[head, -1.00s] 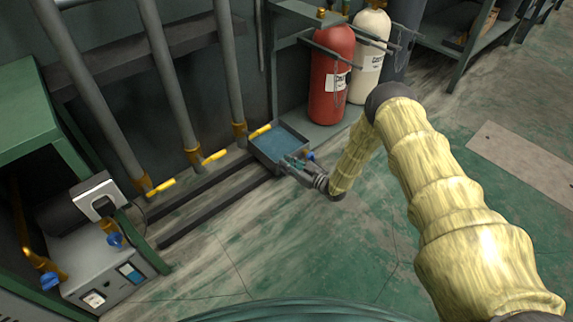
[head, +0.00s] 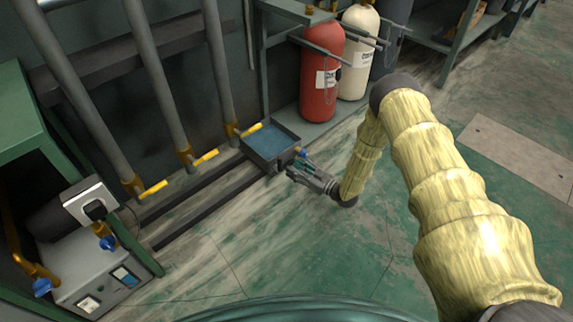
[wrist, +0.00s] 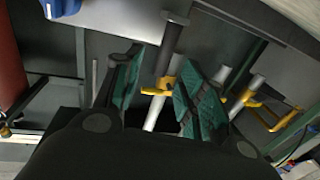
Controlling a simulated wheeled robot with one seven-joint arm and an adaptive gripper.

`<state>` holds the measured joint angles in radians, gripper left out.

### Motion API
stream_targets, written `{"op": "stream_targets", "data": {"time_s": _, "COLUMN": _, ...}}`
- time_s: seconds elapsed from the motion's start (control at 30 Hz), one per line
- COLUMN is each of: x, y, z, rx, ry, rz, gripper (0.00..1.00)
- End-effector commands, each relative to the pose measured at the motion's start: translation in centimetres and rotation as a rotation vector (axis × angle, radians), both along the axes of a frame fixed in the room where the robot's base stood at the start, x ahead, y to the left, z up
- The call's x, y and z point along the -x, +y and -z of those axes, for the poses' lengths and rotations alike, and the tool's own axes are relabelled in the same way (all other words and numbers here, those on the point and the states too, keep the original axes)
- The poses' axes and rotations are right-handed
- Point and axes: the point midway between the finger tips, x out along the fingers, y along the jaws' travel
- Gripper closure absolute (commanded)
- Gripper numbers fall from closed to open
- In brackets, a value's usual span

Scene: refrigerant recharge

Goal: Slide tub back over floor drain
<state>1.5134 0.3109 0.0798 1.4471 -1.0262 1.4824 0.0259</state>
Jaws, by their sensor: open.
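The tub (head: 284,159) is a dark square pan with blue liquid in it. It stands on the floor at the far end of two dark parallel strips, below the yellow-handled pipes. I cannot make out the floor drain for sure.
A red cylinder (head: 319,85) and a cream cylinder (head: 357,50) stand behind the tub. Dark strips (head: 197,202) run along the floor to the left. A grey machine (head: 100,275) stands at lower left. Green floor (head: 290,240) in front is clear.

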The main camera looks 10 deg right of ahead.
Motion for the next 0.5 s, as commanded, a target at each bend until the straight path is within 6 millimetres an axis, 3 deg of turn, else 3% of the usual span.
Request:
{"op": "stream_targets", "data": {"time_s": 0.2, "x": 2.4, "y": -2.2, "z": 0.0, "rx": 0.000, "ry": 0.000, "rz": 0.001, "gripper": 0.59}}
{"op": "stream_targets", "data": {"time_s": 0.5, "x": 3.5, "y": -3.1, "z": 0.0, "rx": 0.000, "ry": 0.000, "rz": 0.002, "gripper": 0.59}}
